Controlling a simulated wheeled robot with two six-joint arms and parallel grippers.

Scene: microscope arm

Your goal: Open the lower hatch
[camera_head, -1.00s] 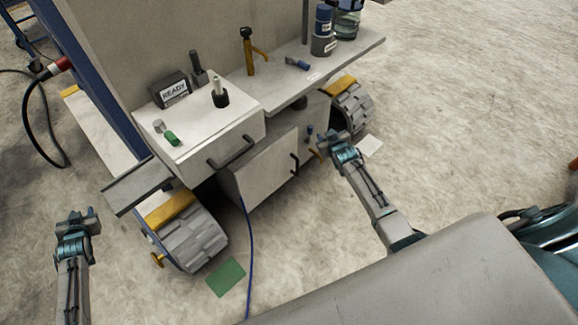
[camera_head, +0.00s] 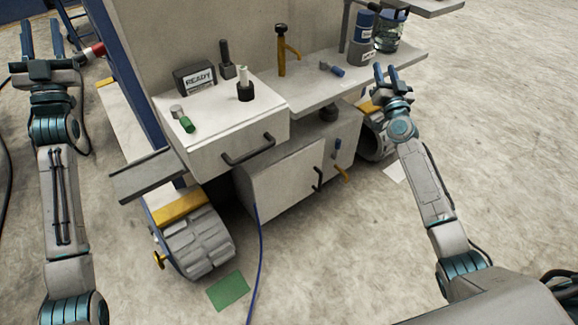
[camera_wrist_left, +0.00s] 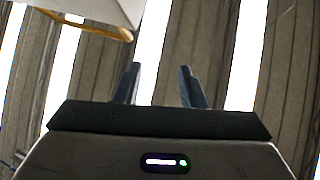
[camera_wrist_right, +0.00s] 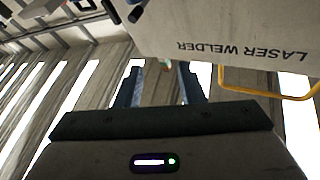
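The lower hatch (camera_head: 285,180) is a pale grey panel low on the cart, below the drawer, with a dark vertical handle (camera_head: 318,180) at its right side. It looks closed or nearly so; I cannot tell exactly. My left gripper (camera_head: 42,40) is raised at the far left, open and empty, well away from the hatch. Its spread fingers show in the left wrist view (camera_wrist_left: 160,88). My right gripper (camera_head: 386,76) is raised beside the right end of the shelf, up and right of the hatch handle. Its fingers are apart and empty in the right wrist view (camera_wrist_right: 157,85).
The drawer front (camera_head: 240,145) with a dark handle (camera_head: 248,150) sits above the hatch. A grey wheel (camera_head: 197,245) stands at lower left, with a green sheet (camera_head: 228,291) on the floor. A blue cable (camera_head: 259,255) hangs from the hatch's left edge. Floor at right is open.

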